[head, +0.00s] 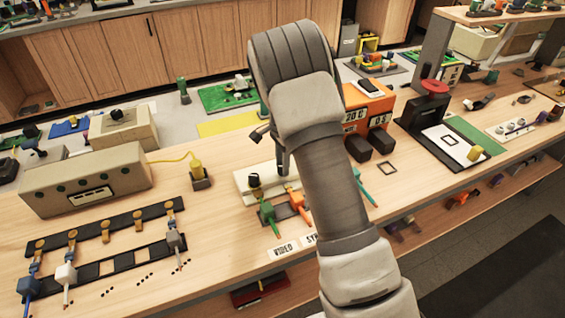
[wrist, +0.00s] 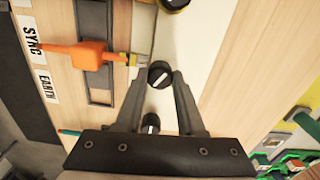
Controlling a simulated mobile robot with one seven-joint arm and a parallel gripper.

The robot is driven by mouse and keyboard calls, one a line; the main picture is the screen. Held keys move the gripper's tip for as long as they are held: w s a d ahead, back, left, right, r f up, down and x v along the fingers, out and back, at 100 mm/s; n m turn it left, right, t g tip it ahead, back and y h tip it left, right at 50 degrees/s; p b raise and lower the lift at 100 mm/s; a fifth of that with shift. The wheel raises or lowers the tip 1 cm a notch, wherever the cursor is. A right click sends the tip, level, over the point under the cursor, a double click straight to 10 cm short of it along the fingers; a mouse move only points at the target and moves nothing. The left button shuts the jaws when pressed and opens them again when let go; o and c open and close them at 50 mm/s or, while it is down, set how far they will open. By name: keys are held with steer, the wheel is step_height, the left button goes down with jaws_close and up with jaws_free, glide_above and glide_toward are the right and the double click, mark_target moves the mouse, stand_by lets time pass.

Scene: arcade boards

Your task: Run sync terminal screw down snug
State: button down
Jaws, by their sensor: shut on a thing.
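The sync terminal screw, a round black knob (wrist: 159,74), stands on the white terminal block (wrist: 185,50), between my fingertips in the wrist view. My gripper (wrist: 159,80) is shut on it. The orange sync plug (wrist: 90,55) lies beside the "SYNC" label (wrist: 30,43). Its metal end reaches the block's edge near the knob; whether it sits under the screw cannot be told. In the head view the block (head: 246,183) and orange plug (head: 296,199) show left of my arm, which hides the sync screw.
Another black knob (wrist: 150,122) sits between my finger bases, and another (wrist: 175,4) at the wrist view's top edge. A green plug (head: 267,211) and teal plug (head: 361,187) flank the orange one. An orange box (head: 368,106) stands close behind my arm.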

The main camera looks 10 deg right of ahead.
steer(key=shift+w+r, duration=0.25)
steer(key=shift+r, duration=0.05)
steer(key=c, duration=0.8)
jaws_free()
steer(key=shift+o, duration=1.4)
steer(key=shift+s, duration=0.1)
steer(key=shift+f, duration=0.15)
steer(key=shift+s, duration=0.1)
step_height(320, 180, up, 18)
steer(key=shift+f+p, duration=0.25)
steer(key=shift+p, duration=0.1)
